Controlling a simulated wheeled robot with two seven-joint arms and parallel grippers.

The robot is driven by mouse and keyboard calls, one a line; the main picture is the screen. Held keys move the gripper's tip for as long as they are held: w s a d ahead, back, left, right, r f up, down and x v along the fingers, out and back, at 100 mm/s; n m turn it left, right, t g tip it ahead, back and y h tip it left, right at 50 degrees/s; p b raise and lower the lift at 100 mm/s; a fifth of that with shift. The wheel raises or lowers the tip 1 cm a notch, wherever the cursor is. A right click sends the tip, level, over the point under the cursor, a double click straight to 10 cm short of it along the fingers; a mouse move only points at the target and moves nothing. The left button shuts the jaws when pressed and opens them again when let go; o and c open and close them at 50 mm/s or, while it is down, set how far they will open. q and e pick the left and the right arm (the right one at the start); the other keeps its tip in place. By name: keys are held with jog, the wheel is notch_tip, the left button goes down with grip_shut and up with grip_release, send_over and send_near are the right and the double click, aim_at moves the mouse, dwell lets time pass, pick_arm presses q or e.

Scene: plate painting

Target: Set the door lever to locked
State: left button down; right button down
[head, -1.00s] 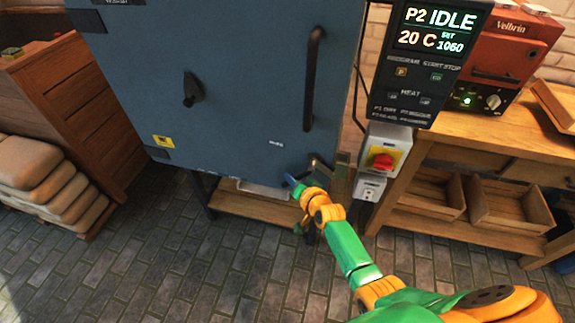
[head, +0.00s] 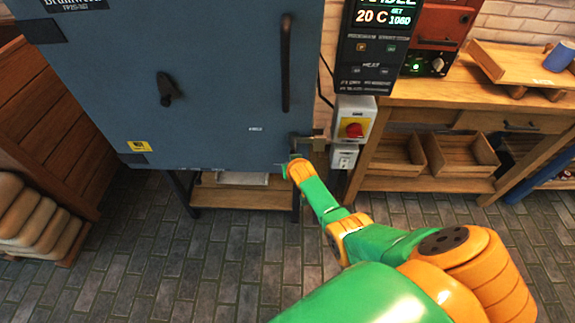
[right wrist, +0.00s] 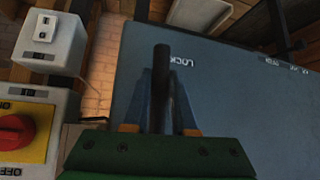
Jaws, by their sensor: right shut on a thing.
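The kiln door (head: 215,110) is blue-grey and appears shut. The door lever (right wrist: 162,57) is a dark bar at the lower right of the door, next to small metal fittings. My right gripper (right wrist: 162,78) is shut on the lever, with a blue finger on each side of it in the right wrist view. In the head view my right gripper (head: 289,168) is small at the door's lower right corner, and my arm hides part of the lever. A white "LOCK" label (right wrist: 181,61) is on the door beside the lever. My left gripper is not in view.
A grey switch box with a red knob (head: 353,130) and a white socket box (head: 343,157) stand close right of the lever. A vertical handle (head: 286,65) and a dark knob (head: 167,89) are on the door. A wooden bench (head: 440,100) stands right. The floor in front is clear.

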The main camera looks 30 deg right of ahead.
dwell(0.5)
jog(key=c, duration=0.7)
grip_release()
jog(key=shift+d, duration=0.1)
jog(key=shift+c, duration=0.2)
jog(key=shift+s+r+p, duration=0.2)
jog(key=shift+r+p, duration=0.05)
jog(key=shift+p, duration=0.1)
jog(key=p+v, duration=0.3)
jog(key=v, duration=0.3)
jog(key=shift+s+a+p, duration=0.2)
jog(key=shift+p, duration=0.15)
jog(key=shift+r, duration=0.1)
